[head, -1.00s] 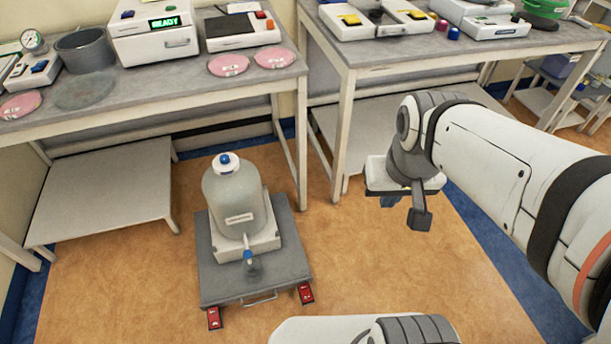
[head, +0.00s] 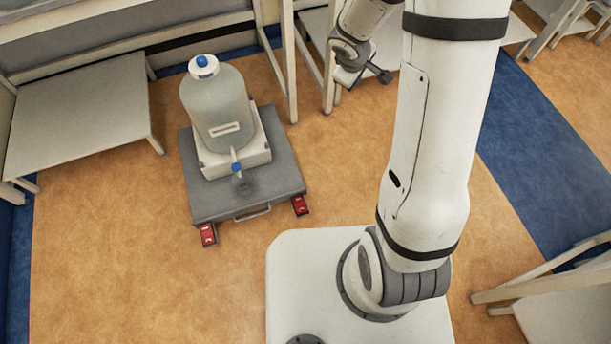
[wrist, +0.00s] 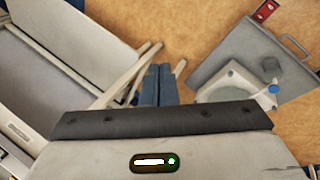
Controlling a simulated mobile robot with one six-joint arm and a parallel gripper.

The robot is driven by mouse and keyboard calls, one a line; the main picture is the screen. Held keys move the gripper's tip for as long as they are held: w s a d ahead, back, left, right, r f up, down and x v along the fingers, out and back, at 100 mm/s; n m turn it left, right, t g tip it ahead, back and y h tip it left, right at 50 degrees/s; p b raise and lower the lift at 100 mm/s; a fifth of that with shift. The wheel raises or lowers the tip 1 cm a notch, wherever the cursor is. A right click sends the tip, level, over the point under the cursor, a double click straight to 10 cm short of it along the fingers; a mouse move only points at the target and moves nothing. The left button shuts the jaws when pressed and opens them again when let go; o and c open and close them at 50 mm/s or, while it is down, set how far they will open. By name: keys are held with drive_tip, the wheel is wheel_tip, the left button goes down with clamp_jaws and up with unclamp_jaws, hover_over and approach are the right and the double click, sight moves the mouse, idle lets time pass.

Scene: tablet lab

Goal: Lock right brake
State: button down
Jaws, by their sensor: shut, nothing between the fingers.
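The grey cart (head: 190,207) stands on the orange floor, its front handle (head: 252,213) facing me. Its right brake (head: 300,205) is a red pedal at the front right corner. A matching left brake (head: 208,234) is at the front left corner. In the wrist view the cart (wrist: 218,62) is at the right, with the right brake (wrist: 265,10) at the top edge. My gripper (wrist: 156,72) shows there as two blue fingers, shut and empty, apart from the cart. In the head view the gripper is beyond the cart's right side, its fingers largely hidden.
A large bottle (head: 218,105) with a blue cap and front tap rides on the cart. A white frame (head: 560,305) is at the lower right. Floor in front of the brakes is clear.

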drive_tip(key=w+a+f+n+y+b, duration=0.1)
drive_tip(key=a+f+n, duration=0.1)
drive_tip(key=f, duration=0.5)
drive_tip(key=w+a+f+n+b, duration=0.1)
drive_tip(key=w+f+b, duration=0.1)
drive_tip(key=f, duration=0.4)
drive_tip(key=n+g+y+b, duration=0.5)
drive_tip(key=n+g+b, duration=0.1)
drive_tip(key=n, duration=0.2)
hover_over(301, 209)
drive_tip(key=w+d, duration=0.3)
wheel_tip(301, 209, down, 32)
drive_tip(key=shift+s+d+f, duration=0.1)
drive_tip(key=shift+s+d, duration=0.05)
drive_tip(key=shift+s, duration=0.05)
drive_tip(key=shift+f, duration=0.1)
drive_tip(key=b+x, duration=0.2)
drive_tip(key=x, duration=0.2)
drive_tip(key=b+x, duration=0.2)
drive_tip(key=x, duration=0.2)
drive_tip(key=d+b+x, duration=0.1)
drive_tip(key=b+x, duration=0.1)
drive_tip(key=x, duration=0.2)
drive_tip(key=shift+w+a+f, duration=0.1)
drive_tip(key=shift+f, duration=0.85)
